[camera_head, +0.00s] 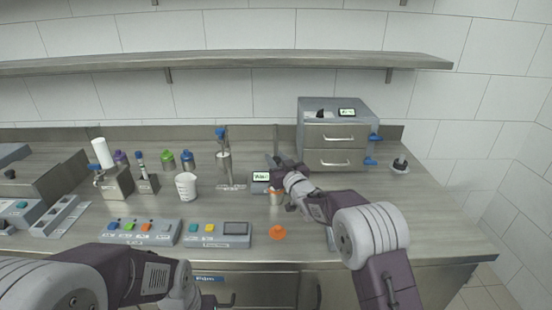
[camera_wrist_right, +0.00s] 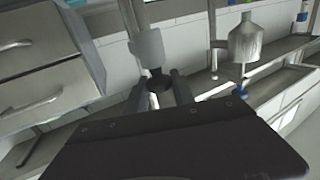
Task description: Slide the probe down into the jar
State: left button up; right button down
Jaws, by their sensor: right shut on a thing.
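My right gripper (camera_head: 277,163) is above the bench, just above and behind the jar (camera_head: 276,198), a small grey vessel with an orange rim. In the right wrist view its fingers (camera_wrist_right: 158,92) are shut on the dark part of the probe, whose grey cylindrical body (camera_wrist_right: 148,47) lies beyond them. A thin vertical rod (camera_head: 277,138) shows behind the gripper in the head view. The arm hides much of the probe there, and I cannot tell whether its tip is inside the jar. My left arm is low at the front, with its jaws unclear.
A small display (camera_head: 261,177) stands beside the jar. An orange disc (camera_head: 278,232) lies in front. Button panels (camera_head: 216,234) line the front; the bench's right is mostly clear.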

jog(key=shift+r, duration=0.1)
jog(key=c, duration=1.1)
grip_release()
jog(key=v, duration=0.9)
jog(key=shift+b, duration=0.45)
